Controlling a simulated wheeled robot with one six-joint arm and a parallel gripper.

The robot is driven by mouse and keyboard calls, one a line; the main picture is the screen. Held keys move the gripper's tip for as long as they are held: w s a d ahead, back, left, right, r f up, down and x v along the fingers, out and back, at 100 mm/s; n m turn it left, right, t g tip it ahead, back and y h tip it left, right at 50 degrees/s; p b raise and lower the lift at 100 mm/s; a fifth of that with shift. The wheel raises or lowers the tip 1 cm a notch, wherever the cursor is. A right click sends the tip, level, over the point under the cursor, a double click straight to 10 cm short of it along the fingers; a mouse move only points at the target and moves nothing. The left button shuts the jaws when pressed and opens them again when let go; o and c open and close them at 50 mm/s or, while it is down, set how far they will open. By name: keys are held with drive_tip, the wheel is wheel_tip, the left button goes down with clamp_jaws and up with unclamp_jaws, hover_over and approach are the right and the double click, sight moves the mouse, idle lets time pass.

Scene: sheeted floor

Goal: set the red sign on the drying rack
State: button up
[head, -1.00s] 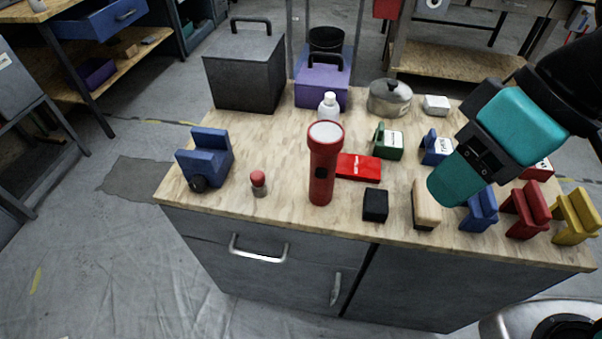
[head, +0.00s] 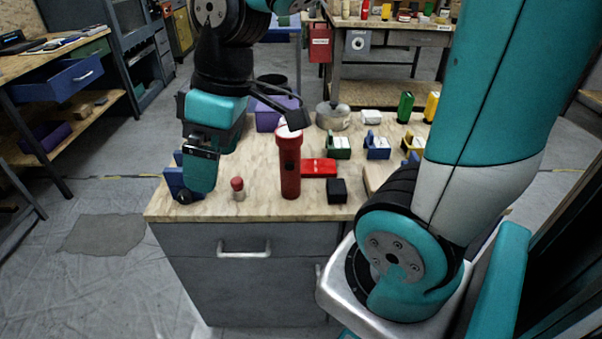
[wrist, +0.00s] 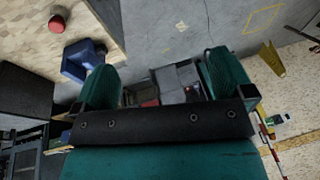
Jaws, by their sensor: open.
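A flat red piece with small white marks, likely the red sign (head: 318,168), lies on the wooden tabletop just right of the red flashlight (head: 290,165). My gripper (head: 200,172) is at the left end of the table, left of the flashlight and partly in front of a blue block-like holder (head: 174,178). In the wrist view my gripper (wrist: 160,78) has its two teal fingers apart with nothing held between them. The blue holder (wrist: 80,60) shows beside the left finger. I cannot make out a drying rack in these frames.
A red-topped peg (head: 238,188) and a black block (head: 337,191) stand near the front edge. Green (head: 339,146) and blue (head: 377,146) card holders and a metal pot (head: 332,115) are farther back. My arm hides the table's right side.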

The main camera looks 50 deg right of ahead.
drive_tip(key=w+d+f+h, duration=0.1)
drive_tip(key=w+d, duration=0.2)
drive_tip(key=d, duration=0.4)
drive_tip(key=w+d+f, duration=0.2)
drive_tip(key=w+d, duration=0.1)
drive_tip(key=d, duration=0.4)
drive_tip(key=h+b, duration=0.1)
approach(316, 166)
wheel_tip(316, 166, down, 3)
drive_tip(key=shift+f+n+b, duration=0.1)
drive_tip(key=shift+n+b, duration=0.2)
drive_tip(key=shift+b, duration=0.7)
drive_tip(key=shift+w+a+f+b, duration=0.15)
drive_tip(key=shift+f, duration=0.8)
drive_tip(key=shift+w+a+f+b, duration=0.1)
drive_tip(key=shift+w+a+f, duration=0.05)
drive_tip(key=shift+f, duration=0.8)
drive_tip(key=shift+w+a+f+b, duration=0.1)
drive_tip(key=shift+w+f+b, duration=0.1)
drive_tip(key=shift+f, duration=0.75)
drive_tip(key=c, duration=1.1)
drive_tip(key=shift+r, duration=0.1)
wheel_tip(316, 166, up, 20)
drive_tip(key=p, duration=0.3)
